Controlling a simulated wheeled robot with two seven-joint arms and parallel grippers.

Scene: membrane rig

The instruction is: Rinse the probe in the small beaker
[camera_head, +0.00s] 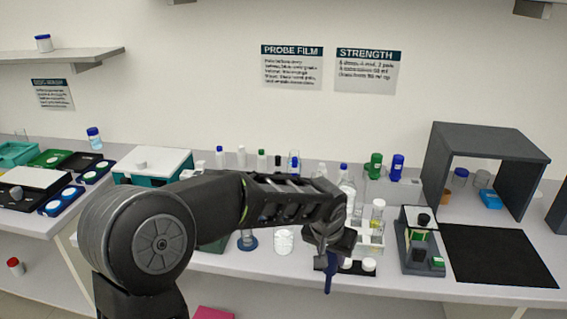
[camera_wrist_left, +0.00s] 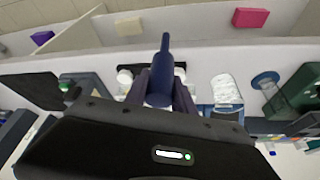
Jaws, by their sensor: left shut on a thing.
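My left gripper (camera_head: 328,250) is shut on a dark blue probe (camera_head: 328,281), which points down near the front edge of the bench. In the left wrist view, the probe (camera_wrist_left: 162,72) stands out from between the two fingers (camera_wrist_left: 160,98). A clear beaker with whitish contents (camera_head: 283,241) stands to the left of the gripper in the head view, apart from the probe. It also shows in the left wrist view (camera_wrist_left: 226,89). I cannot tell for sure whether it is the small beaker. My right gripper is not in view.
A dark holder with white-capped jars (camera_head: 368,264) is close beside the probe. A blue-based glass vessel (camera_head: 247,240) stands left of the beaker. A grey stand (camera_head: 422,254) and black mat (camera_head: 497,256) are at right. Several bottles line the back.

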